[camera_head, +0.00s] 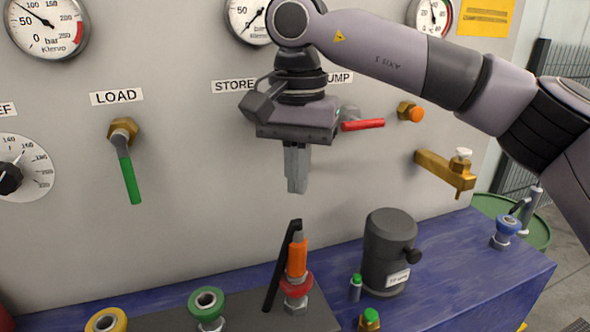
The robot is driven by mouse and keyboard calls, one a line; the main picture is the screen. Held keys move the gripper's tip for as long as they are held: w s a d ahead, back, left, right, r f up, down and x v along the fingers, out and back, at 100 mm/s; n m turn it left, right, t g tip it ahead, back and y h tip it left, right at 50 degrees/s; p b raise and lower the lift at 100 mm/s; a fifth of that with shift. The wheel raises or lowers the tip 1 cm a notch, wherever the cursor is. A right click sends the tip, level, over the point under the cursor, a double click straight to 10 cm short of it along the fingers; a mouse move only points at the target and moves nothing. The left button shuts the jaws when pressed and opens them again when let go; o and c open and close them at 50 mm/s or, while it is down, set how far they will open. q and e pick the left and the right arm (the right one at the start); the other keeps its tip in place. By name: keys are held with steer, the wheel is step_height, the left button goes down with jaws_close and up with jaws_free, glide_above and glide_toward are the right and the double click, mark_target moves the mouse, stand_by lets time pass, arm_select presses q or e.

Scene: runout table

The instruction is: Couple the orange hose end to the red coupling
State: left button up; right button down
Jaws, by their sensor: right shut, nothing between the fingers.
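The orange hose end (298,259) stands upright at the red coupling (296,287), with its lower end at the red ring. I cannot tell how deeply it is seated. A grey tip shows on top of the orange part. A black hose-like piece (276,275) slants down beside it on the left. My right gripper (296,188) points down above the hose end, with a clear gap between them. Its fingers are shut and empty. My left gripper is not in view.
Green (207,301) and yellow (106,321) couplings stand to the left. A dark cylinder (388,250) stands right of the red coupling, with a small green-topped bottle (355,288) between. The panel behind carries a green-handled valve (130,180), a red lever (362,125) and a brass tap (445,168).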

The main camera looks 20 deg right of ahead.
mark_target(297, 228)
steer(key=shift+f+b, duration=2.75)
steer(key=shift+f, duration=0.25)
steer(key=shift+f, duration=0.4)
step_height(297, 228, up, 3)
steer(key=p, duration=0.3)
steer(key=shift+r, duration=0.15)
step_height(297, 228, up, 7)
